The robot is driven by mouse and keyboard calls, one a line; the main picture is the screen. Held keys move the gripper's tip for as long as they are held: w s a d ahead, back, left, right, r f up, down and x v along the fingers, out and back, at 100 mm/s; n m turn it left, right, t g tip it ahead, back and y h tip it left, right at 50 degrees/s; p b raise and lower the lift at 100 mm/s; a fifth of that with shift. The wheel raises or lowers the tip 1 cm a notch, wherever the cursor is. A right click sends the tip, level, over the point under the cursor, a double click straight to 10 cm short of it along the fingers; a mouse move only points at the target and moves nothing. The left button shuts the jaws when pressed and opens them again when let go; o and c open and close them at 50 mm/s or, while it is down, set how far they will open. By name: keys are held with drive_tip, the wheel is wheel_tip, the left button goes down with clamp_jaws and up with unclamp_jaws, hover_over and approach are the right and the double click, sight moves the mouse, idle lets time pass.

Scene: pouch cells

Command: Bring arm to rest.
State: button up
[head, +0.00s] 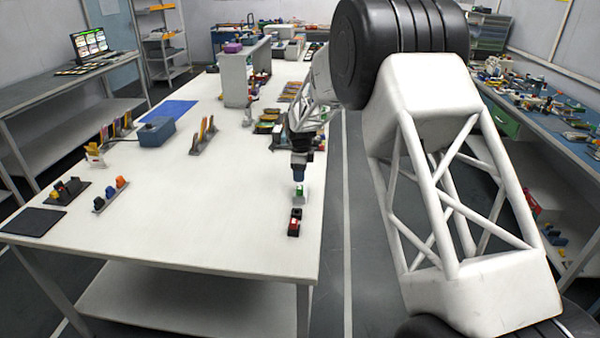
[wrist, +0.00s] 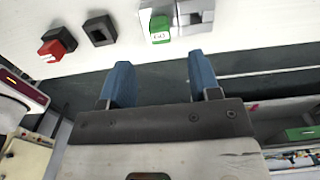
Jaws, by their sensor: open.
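My gripper (head: 299,174) points down near the right edge of the white table (head: 200,240). In the wrist view, the two blue fingers of my gripper (wrist: 162,75) stand apart with nothing between them. A green block (wrist: 161,30) in a pale holder lies beyond the fingertips, apart from them. The same green and white piece (head: 299,192) shows just below my gripper in the head view. My arm reaches from the right foreground back and over to the table; its big white link hides part of the right side.
A black and red piece (head: 294,222) stands nearer the table's front. Colored pieces in racks (head: 203,136), a blue-grey box (head: 156,131) and a black mat (head: 31,221) are on the left. The front middle of the table is clear. A cluttered bench (head: 560,125) stands at right.

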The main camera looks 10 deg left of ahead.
drive_tip(key=shift+d+r, duration=0.1)
drive_tip(key=s+d+r+n+t, duration=0.1)
drive_tip(key=s+d+r+n, duration=0.3)
drive_tip(key=s+d+r, duration=0.65)
drive_tip(key=s+d+r+n, duration=0.5)
drive_tip(key=s+d+r, duration=0.3)
drive_tip(key=s+r, duration=0.5)
drive_tip(key=s+d+f+n, duration=0.1)
drive_tip(key=s+d+n, duration=0.2)
drive_tip(key=s, duration=0.8)
drive_tip(key=s+d+f+n+t, duration=0.1)
drive_tip(key=s+d+n, duration=0.2)
drive_tip(key=s, duration=0.9)
drive_tip(key=s+d+f+n, duration=0.1)
drive_tip(key=s+d, duration=0.3)
drive_tip(key=s, duration=0.8)
drive_tip(key=shift+d+n+t, duration=0.3)
drive_tip(key=shift+d+n, duration=0.05)
drive_tip(key=shift+n, duration=0.55)
